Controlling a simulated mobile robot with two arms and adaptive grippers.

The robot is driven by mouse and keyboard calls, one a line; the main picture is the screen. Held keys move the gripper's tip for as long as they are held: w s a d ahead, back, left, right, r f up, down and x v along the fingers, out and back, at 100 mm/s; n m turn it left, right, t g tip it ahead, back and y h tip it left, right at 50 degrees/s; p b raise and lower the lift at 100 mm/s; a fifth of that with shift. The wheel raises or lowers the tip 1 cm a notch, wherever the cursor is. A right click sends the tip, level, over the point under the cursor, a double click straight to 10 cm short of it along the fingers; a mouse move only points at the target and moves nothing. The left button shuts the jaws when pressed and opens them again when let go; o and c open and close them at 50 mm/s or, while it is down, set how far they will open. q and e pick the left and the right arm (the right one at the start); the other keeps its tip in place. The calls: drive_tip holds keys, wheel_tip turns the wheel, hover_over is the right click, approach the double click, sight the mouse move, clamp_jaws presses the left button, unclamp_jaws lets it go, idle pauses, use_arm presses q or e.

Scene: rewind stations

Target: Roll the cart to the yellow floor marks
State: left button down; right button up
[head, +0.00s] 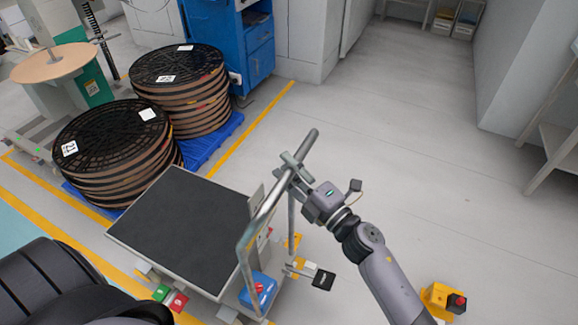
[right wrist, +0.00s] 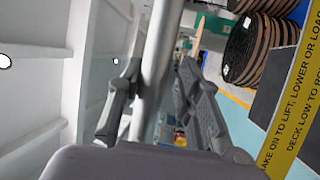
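The cart (head: 180,228) has a dark flat deck and a grey tubular handle (head: 262,212) on its right side. My right gripper (head: 293,168) is at the upper part of the handle. In the right wrist view the handle bar (right wrist: 158,45) runs between the two fingers (right wrist: 157,85), which lean in close on it, so the gripper looks shut on it. Yellow floor lines run behind the cart (head: 250,130) and along the left (head: 50,197). Part of the left line is hidden by the cart. My left gripper is not in view.
Stacked reels (head: 115,150) and more reels (head: 182,85) stand on blue pallets (head: 212,143) close behind the cart. A blue cabinet (head: 260,52) stands at the back. Grey floor (head: 400,130) is clear to the right.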

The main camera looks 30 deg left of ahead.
drive_tip(key=shift+o, duration=0.6)
drive_tip(key=shift+r, duration=0.2)
drive_tip(key=shift+d, duration=0.1)
drive_tip(key=v, duration=1.2)
drive_tip(key=shift+w+f, duration=0.1)
drive_tip(key=shift+f, duration=0.05)
